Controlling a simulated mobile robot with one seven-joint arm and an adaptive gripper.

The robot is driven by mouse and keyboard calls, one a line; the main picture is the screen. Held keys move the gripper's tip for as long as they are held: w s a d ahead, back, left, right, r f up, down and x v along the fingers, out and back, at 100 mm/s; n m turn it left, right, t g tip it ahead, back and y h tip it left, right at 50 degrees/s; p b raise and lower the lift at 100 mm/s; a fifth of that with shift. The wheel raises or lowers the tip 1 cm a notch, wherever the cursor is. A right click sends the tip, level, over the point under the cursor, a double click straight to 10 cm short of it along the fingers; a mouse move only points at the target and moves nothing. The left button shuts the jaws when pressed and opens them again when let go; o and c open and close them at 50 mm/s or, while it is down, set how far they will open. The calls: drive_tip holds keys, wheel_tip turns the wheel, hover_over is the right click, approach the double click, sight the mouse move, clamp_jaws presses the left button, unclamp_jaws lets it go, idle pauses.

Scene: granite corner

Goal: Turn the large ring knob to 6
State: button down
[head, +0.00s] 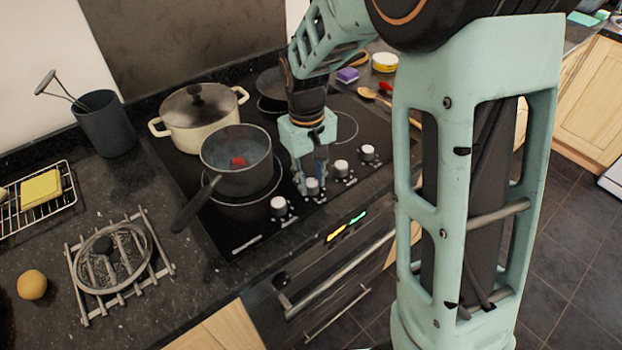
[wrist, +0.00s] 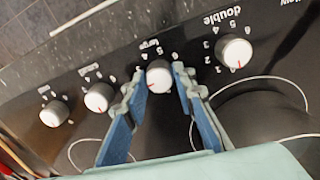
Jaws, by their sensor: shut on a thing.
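The large ring knob (wrist: 159,77) is a white and silver dial beside the printed word "large" on the black hob. Its red mark points to the lower left in the wrist view; I cannot tell which number it matches. My gripper (wrist: 158,80) has a fingertip on each side of this knob and is shut on it. In the head view my gripper (head: 311,187) reaches down to the same knob (head: 312,186), second from the left in the row, and its fingers partly cover it.
The double knob (wrist: 235,53) is close beside my right finger in the wrist view; another knob (wrist: 99,97) is left of the fingers. A grey saucepan (head: 237,178) and cream pot (head: 200,112) stand on the hob, the saucepan near my gripper. A glass lid (head: 112,258) lies on a rack.

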drive_tip(key=m, duration=0.4)
drive_tip(key=shift+m, duration=0.3)
drive_tip(key=m, duration=0.3)
drive_tip(key=shift+m, duration=0.3)
drive_tip(key=m, duration=0.3)
drive_tip(key=shift+w+r+m, duration=0.1)
drive_tip(key=shift+m, duration=0.2)
drive_tip(key=m+p, duration=0.1)
drive_tip(key=m, duration=0.2)
drive_tip(key=shift+m+g, duration=0.3)
drive_tip(key=m+p, duration=0.1)
drive_tip(key=m, duration=0.2)
drive_tip(key=shift+m, duration=0.4)
drive_tip(key=m+p, duration=0.2)
drive_tip(key=m, duration=0.2)
drive_tip(key=shift+r+y+p, duration=0.1)
drive_tip(key=shift+y+p, duration=0.2)
drive_tip(key=m+p, duration=0.3)
drive_tip(key=m, duration=0.2)
drive_tip(key=shift+d, duration=0.1)
drive_tip(key=shift+m+p, duration=0.9)
drive_tip(key=shift+m, duration=0.4)
